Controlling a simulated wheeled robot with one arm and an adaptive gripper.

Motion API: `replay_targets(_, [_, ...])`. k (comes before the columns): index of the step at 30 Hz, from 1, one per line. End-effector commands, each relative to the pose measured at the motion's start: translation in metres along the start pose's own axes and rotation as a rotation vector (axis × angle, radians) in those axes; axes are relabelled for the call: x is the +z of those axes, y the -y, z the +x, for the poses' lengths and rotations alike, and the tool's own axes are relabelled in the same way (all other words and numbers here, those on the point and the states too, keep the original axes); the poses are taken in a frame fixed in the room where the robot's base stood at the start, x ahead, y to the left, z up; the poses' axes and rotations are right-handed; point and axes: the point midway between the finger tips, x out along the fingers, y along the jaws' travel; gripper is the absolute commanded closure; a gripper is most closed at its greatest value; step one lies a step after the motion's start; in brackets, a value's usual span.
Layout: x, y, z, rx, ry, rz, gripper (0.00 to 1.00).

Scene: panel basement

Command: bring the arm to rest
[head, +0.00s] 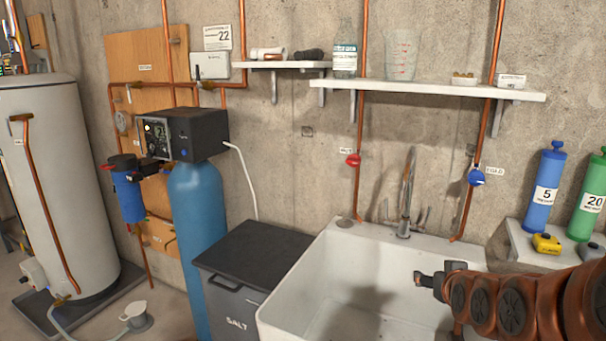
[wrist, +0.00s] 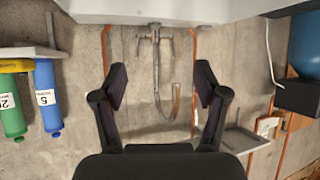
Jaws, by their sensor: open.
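My arm, with orange-brown segments, reaches in from the right edge of the head view. My gripper (head: 430,281) is over the right part of the white sink (head: 290,306). In the wrist view my gripper (wrist: 162,88) has its two dark fingers wide apart with nothing between them. The wrist picture appears upside down. The metal tap (head: 405,205) stands at the back of the sink, apart from the gripper. It also shows beyond the fingers in the wrist view (wrist: 155,38).
A black-lidded salt bin (head: 235,300) stands left of the sink, beside a blue tank (head: 197,215). Blue (head: 546,190) and green (head: 592,200) cylinders stand on a ledge at right. A shelf (head: 430,90) with a jug and bottle is above. Copper pipes run along the wall.

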Motion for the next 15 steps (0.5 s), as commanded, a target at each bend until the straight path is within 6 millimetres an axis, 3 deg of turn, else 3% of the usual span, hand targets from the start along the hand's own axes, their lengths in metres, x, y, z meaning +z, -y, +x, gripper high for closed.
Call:
replay_targets(8, [0.079,0.039,-0.047,-0.058,0.338,-0.032,0.27])
replay_targets(15, [0.145,0.059,-0.109,-0.081,0.634,-0.057,0.27])
